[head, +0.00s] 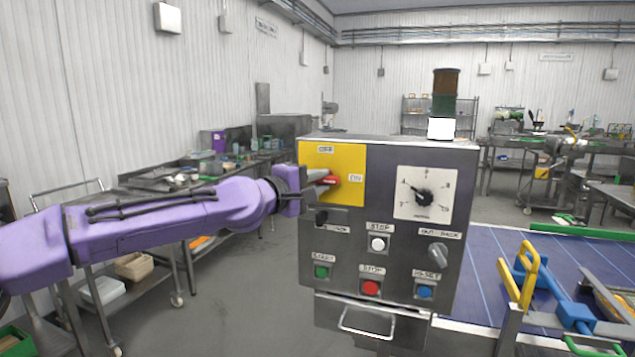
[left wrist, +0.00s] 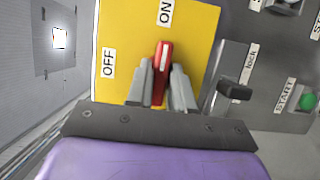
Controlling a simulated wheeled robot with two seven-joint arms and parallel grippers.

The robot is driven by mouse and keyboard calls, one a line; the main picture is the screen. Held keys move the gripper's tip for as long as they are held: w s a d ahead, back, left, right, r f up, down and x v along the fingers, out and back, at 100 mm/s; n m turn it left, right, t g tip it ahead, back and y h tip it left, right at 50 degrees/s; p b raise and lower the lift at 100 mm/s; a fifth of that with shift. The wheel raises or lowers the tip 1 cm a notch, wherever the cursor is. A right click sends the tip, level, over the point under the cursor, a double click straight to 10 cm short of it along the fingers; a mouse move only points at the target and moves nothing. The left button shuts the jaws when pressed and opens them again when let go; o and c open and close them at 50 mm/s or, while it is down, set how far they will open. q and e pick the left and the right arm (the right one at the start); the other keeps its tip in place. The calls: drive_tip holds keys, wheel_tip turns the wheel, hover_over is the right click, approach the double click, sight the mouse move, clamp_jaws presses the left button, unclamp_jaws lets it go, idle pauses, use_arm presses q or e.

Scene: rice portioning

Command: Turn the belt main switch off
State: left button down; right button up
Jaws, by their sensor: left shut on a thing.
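The belt main switch is a red handle (head: 327,180) on a yellow plate (head: 349,159) at the upper left of a grey control box. In the left wrist view the red handle (left wrist: 161,75) points towards the ON label (left wrist: 165,12); the OFF label (left wrist: 108,63) is to its left. My left gripper (head: 318,178) comes in from the left and is shut on the red handle; its grey fingers (left wrist: 162,85) stand on both sides of it. The fingers hide part of the handle in the head view. My right gripper is not in view.
The box (head: 383,218) also carries a dial (head: 423,195), a black knob (head: 321,217), a grey knob (head: 437,254) and several push buttons. A signal tower (head: 443,105) stands on top. A blue conveyor belt (head: 490,262) lies to the right, and a steel bench to the left.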

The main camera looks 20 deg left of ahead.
use_arm(q)
drive_tip(key=shift+f+b, duration=0.15)
drive_tip(key=shift+b, duration=0.25)
drive_tip(key=n+t+y+b, duration=0.1)
drive_tip(key=n+b, duration=0.4)
drive_tip(key=b, duration=0.1)
drive_tip(key=n+t+y+b, duration=0.1)
drive_tip(key=n+t+b, duration=0.1)
drive_tip(key=n+b, duration=0.3)
drive_tip(key=f+n+t+y+b, duration=0.1)
drive_tip(key=n+t+b, duration=0.1)
drive_tip(key=n+b, duration=0.4)
drive_tip(key=shift+d+f+b, duration=0.1)
drive_tip(key=shift+d+b, duration=0.15)
drive_tip(key=shift+b, duration=1.25)
drive_tip(key=n+y+b, duration=0.1)
drive_tip(key=n+b, duration=0.1)
drive_tip(key=shift+n+t+y, duration=0.3)
drive_tip(key=shift+t, duration=0.1)
drive_tip(key=shift+r+n+y+b, duration=0.35)
drive_tip(key=shift+n+y+b, duration=0.05)
drive_tip(key=shift+n, duration=0.4)
drive_tip(key=c, duration=1.1)
unclamp_jaws()
drive_tip(key=shift+r, duration=0.1)
drive_tip(key=shift+s, duration=0.1)
